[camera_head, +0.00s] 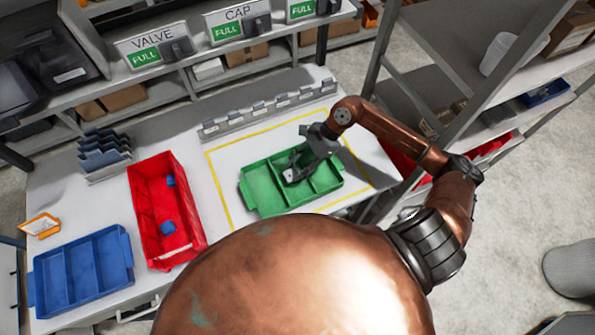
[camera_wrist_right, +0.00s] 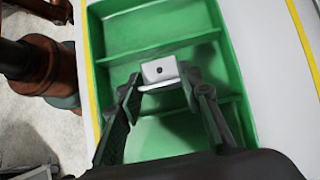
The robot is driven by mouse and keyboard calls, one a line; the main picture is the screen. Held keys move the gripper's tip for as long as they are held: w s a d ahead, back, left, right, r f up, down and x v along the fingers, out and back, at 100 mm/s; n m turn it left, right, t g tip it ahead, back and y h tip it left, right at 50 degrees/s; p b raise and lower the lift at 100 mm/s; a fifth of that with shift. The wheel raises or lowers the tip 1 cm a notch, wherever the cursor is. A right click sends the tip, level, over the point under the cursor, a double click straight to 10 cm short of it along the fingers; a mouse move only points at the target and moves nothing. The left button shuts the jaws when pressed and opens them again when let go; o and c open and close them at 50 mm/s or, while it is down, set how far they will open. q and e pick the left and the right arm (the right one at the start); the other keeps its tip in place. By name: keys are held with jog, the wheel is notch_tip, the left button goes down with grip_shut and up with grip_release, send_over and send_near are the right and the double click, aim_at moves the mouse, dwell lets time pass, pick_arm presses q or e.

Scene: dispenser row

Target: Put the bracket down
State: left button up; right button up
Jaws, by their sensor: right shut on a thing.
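The bracket (camera_wrist_right: 160,72) is a small light-grey angled piece with a dark hole, seen in the right wrist view. My right gripper (camera_wrist_right: 161,88) is shut on it, with a finger at each side. In the head view my right gripper (camera_head: 292,174) reaches down over the green tray (camera_head: 328,183), which has three compartments. The bracket is over the tray's inside, near a divider. I cannot tell whether it touches the tray. The gripper mostly hides it in the head view. My left gripper is not in view.
The green tray lies inside a yellow outline (camera_head: 224,190) on the white table. A red bin (camera_head: 147,200) with blue pieces and a blue tray (camera_head: 82,275) stand to the left. A grey row of holders (camera_head: 270,108) lies behind. A shelf rack (camera_head: 425,65) stands at the right.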

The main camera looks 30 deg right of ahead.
aim_at(297, 173)
notch_tip(297, 173, down, 3)
jog(key=shift+w+d+f+p, duration=0.1)
jog(key=shift+p, duration=0.35)
jog(key=shift+f, duration=0.1)
jog(key=shift+f, duration=0.1)
jog(key=o, duration=1.2)
jog(key=shift+d+r, duration=0.15)
jog(key=shift+r, duration=0.1)
jog(key=shift+b+v, duration=1.1)
jog(key=shift+v, duration=4.75)
